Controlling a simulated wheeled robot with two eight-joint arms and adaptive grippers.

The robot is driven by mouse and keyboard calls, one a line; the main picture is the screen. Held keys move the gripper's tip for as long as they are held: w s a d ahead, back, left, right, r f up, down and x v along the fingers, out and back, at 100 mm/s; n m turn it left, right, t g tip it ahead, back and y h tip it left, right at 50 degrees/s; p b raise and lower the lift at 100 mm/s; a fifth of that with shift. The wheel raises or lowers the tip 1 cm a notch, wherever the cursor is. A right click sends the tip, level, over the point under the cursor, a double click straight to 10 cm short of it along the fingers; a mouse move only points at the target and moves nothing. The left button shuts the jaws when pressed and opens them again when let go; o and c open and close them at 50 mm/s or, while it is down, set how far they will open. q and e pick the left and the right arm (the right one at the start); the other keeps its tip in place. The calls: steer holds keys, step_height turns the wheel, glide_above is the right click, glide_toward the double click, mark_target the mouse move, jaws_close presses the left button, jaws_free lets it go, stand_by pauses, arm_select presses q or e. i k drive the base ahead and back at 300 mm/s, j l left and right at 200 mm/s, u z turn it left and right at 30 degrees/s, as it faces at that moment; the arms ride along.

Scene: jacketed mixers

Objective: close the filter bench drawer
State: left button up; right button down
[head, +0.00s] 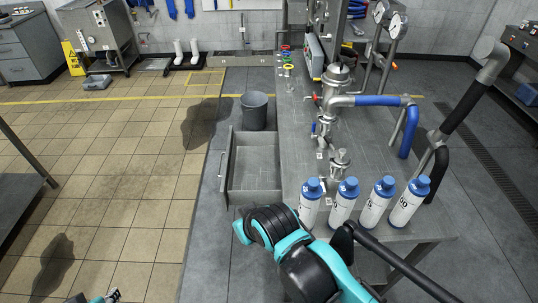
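The filter bench drawer (254,187) sticks out to the left from the long grey bench (299,130). It stands open and its inside looks empty. Its front panel, with a bar handle (222,166), faces left, toward the tiled floor. A small part of my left gripper (110,296) shows at the bottom left edge, well away from the drawer; its opening cannot be made out. My teal and black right arm crosses the bottom middle, just in front of the drawer's near end. Its gripper cannot be seen.
A grey bucket (254,111) stands just beyond the drawer. Several white bottles with blue caps (343,201) stand on the bench's near end, close to my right arm. Metal filter fittings (339,163) and blue hoses (378,100) are on the bench. The tiled floor left of the drawer is clear.

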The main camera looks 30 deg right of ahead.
mark_target(251, 170)
steer(key=i+j+z, duration=0.4)
steer(key=j+z, duration=0.25)
steer(key=i+j+z, duration=0.15)
steer(key=z, duration=0.15)
steer(key=j+z, duration=0.35)
steer(key=i+j+z, duration=0.1)
steer(key=j+z, duration=0.2)
steer(key=j, duration=0.2)
steer(key=k, duration=0.65)
steer(key=i+j+u, duration=0.2)
steer(key=i, duration=0.25)
steer(key=i+u, duration=0.2)
steer(key=i, duration=0.3)
